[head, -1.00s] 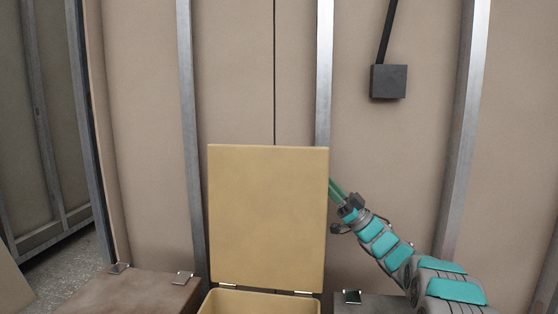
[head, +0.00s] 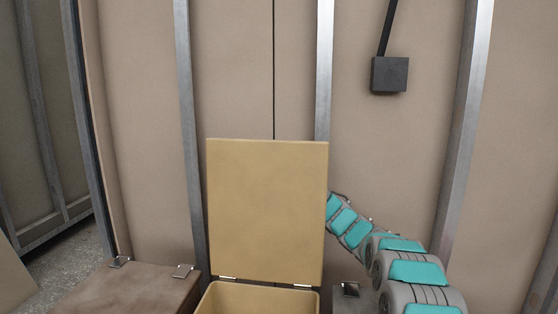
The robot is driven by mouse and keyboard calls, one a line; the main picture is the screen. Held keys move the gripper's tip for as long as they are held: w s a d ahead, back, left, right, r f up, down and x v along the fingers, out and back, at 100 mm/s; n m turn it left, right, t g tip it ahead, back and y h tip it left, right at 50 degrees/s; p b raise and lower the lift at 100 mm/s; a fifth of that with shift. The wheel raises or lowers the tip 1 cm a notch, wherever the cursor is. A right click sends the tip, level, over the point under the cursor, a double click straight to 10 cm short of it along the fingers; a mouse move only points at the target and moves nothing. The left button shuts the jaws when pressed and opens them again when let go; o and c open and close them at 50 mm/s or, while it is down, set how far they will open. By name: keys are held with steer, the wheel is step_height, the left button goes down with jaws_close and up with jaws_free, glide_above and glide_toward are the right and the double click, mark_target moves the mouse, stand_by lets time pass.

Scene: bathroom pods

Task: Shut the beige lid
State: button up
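The beige lid (head: 267,212) stands upright, open, on two small hinges at the back edge of a beige box (head: 262,298). Only the upper part of the box shows at the bottom of the head view. My arm reaches in from the lower right, and its far end passes behind the right edge of the lid. My gripper is hidden behind the lid, so its fingers and any contact with the lid do not show.
A brown box (head: 130,289) with metal clasps stands left of the beige box. A dark clasp (head: 350,290) sits on a surface to the right. Behind is a panelled wall with metal posts (head: 323,70) and a dark grey block (head: 389,75).

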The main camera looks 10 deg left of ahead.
jaws_close()
stand_by(1.4)
